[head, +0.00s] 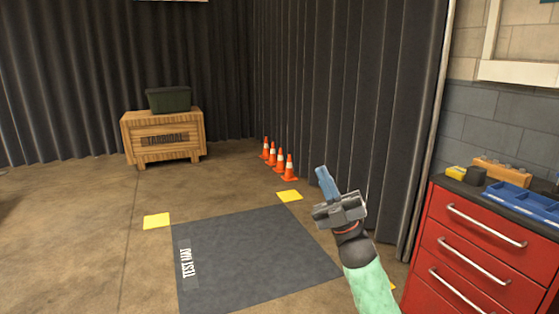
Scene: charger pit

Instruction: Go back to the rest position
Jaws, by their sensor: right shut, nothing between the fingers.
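My right gripper (326,183) is raised in the middle right of the head view, in front of the dark corrugated wall and above the grey test mat's right edge. Its blue fingers are together and hold nothing. It is apart from the red cabinet to its right. My left gripper is not in view.
A grey test mat (250,262) lies on the floor with yellow squares (157,221) at its corners. Several orange cones (289,167) line the wall. A wooden crate (135,150) with a dark bin (168,99) stands behind. A red drawer cabinet (470,262) is at right.

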